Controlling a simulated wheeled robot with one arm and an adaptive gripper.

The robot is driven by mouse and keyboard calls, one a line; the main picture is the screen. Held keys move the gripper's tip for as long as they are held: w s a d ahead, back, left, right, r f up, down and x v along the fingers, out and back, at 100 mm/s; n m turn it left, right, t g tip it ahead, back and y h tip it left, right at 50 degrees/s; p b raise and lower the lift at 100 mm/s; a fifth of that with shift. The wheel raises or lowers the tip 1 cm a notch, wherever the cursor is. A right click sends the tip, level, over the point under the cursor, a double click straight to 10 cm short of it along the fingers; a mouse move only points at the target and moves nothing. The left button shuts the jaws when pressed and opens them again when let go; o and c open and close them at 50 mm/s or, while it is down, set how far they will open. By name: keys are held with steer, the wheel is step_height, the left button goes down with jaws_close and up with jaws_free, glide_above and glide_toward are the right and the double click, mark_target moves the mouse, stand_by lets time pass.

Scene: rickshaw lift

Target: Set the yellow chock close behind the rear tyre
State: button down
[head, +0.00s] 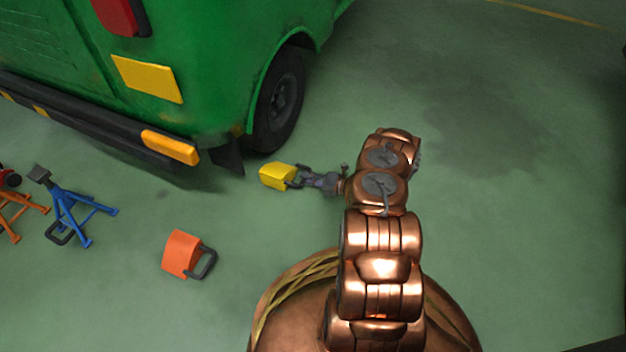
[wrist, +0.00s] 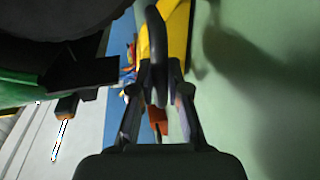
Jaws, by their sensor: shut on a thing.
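The yellow chock (head: 277,177) is at the end of my arm in the head view, just behind the rear tyre (head: 279,99) of the green vehicle, with a small gap to it. My gripper (head: 299,178) is shut on the chock's dark handle. In the wrist view my gripper (wrist: 158,92) has its two fingers on either side of the dark handle loop, with the yellow chock body (wrist: 178,35) beyond it. The dark tyre (wrist: 60,18) fills the upper left of the wrist view. I cannot tell whether the chock touches the floor.
The green vehicle (head: 215,60) fills the upper left, with a dark mudflap (head: 228,156) by the tyre and a black bumper (head: 90,125). An orange chock (head: 182,254) lies on the floor. A blue jack stand (head: 70,208) and an orange stand (head: 20,212) stand left. The floor at right is clear.

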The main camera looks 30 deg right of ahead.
mark_target(297, 165)
steer(key=shift+r+x, duration=0.15)
steer(key=shift+x, duration=1.5)
steer(key=shift+r+x, duration=0.15)
steer(key=shift+x, duration=1.55)
steer(key=shift+w, duration=0.1)
steer(key=shift+w+d, duration=0.5)
steer(key=shift+d, duration=0.3)
steer(key=shift+w+d, duration=0.45)
steer(key=shift+d, duration=0.4)
steer(key=c, duration=1.1)
jaws_free()
steer(key=shift+o, duration=0.7)
steer(key=shift+s, duration=0.1)
